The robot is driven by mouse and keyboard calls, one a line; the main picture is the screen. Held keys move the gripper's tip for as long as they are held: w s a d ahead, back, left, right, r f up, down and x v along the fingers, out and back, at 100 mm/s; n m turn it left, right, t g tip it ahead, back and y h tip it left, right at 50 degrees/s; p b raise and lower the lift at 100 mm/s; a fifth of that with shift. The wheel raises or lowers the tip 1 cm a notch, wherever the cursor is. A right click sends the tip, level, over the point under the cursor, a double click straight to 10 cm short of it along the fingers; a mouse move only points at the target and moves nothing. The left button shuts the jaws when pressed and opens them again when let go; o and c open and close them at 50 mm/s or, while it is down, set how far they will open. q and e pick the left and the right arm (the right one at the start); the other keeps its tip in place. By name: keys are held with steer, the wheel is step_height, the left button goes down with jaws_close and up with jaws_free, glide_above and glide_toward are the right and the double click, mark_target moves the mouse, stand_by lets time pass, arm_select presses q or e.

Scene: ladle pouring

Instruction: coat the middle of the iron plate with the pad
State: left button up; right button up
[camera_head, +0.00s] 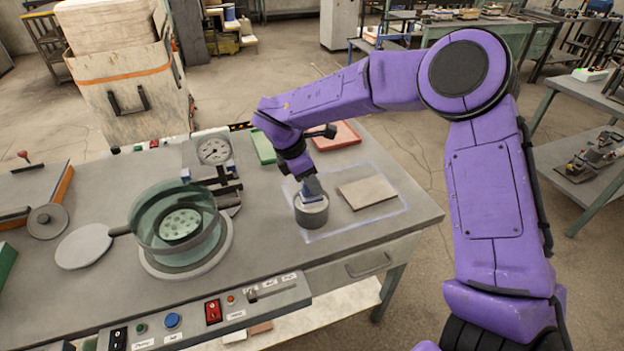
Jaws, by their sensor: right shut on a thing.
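My right gripper (313,189) points down at a short grey round pot (311,215) on the workbench. It is shut on a small bluish-grey piece, apparently the pad (312,198), at the pot's mouth. How far this piece reaches into the pot is hidden. A flat tan-grey rectangular plate (368,192), which looks like the iron plate, lies just right of the pot, apart from the gripper. Pot and plate both lie within a pale outlined area on the bench. My left gripper is not in view.
A green glass vessel (178,232) stands on a round base left of the pot, with a dial gauge (213,150) behind it. A red tray (335,136) and a green block (263,147) lie behind. A control panel (210,313) runs along the front edge.

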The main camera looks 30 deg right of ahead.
steer(key=shift+r+p, duration=1.8)
steer(key=shift+r, duration=1.65)
